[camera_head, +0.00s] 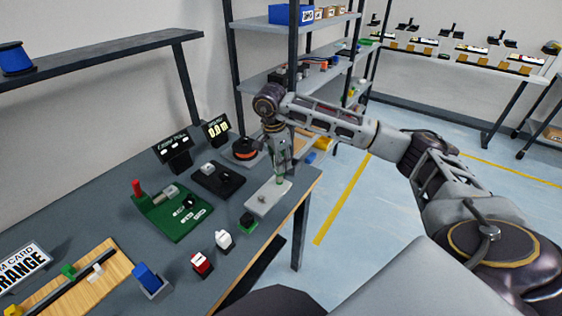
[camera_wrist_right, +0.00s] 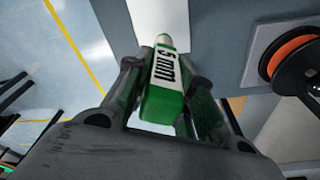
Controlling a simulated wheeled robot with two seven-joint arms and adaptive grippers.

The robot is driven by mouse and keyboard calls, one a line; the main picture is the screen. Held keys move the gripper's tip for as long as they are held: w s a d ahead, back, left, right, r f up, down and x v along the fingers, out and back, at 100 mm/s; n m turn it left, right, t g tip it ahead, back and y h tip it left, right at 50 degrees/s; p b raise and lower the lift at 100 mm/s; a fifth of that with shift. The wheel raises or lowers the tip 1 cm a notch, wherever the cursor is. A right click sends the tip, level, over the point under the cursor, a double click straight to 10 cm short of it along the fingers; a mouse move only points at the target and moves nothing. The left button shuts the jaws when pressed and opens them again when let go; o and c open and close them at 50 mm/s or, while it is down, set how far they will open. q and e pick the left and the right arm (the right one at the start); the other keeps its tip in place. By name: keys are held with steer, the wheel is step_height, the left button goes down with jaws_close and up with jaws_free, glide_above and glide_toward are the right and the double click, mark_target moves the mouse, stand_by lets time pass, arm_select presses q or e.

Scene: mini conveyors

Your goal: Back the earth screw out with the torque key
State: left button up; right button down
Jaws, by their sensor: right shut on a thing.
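My right gripper (camera_head: 280,160) is shut on a green torque key with a white "5 mm" label, which shows large in the right wrist view (camera_wrist_right: 164,85). The key hangs down over a pale grey plate (camera_head: 258,209) near the table's right edge; the plate also shows in the wrist view (camera_wrist_right: 158,14). A small metal piece, perhaps the earth screw (camera_head: 262,199), stands on the plate left of the key. The key's tip is too small to tell whether it touches anything. My left gripper is in neither view.
A green board (camera_head: 178,222) and a black unit (camera_head: 222,184) lie left of the plate. An orange-black spool (camera_head: 245,148) is behind. Shelving (camera_head: 290,78) rises beyond.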

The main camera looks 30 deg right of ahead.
steer(key=shift+f+b, duration=0.3)
steer(key=shift+f, duration=0.3)
stand_by(0.3)
steer(key=shift+n+t+b, duration=0.4)
steer(key=shift+n+b, duration=0.25)
steer(key=shift+n, duration=1.85)
steer(key=shift+w+a+n+t+y+b, duration=0.1)
steer(key=shift+n+t+y+b, duration=0.15)
steer(key=shift+n, duration=1.15)
steer(key=shift+w+a+n+t+y+b, duration=0.15)
steer(key=shift+n+b, duration=0.2)
steer(key=shift+n, duration=1.05)
steer(key=shift+n+y+b, duration=0.3)
steer(key=shift+n+b, duration=0.2)
steer(key=shift+n, duration=2.5)
steer(key=shift+a+n+y+b, duration=0.15)
steer(key=shift+n+y+b, duration=0.3)
steer(key=shift+n, duration=2.75)
steer(key=shift+w+r, duration=0.1)
steer(key=shift+r, duration=0.1)
steer(key=shift+r+p, duration=0.45)
steer(key=shift+p, duration=0.05)
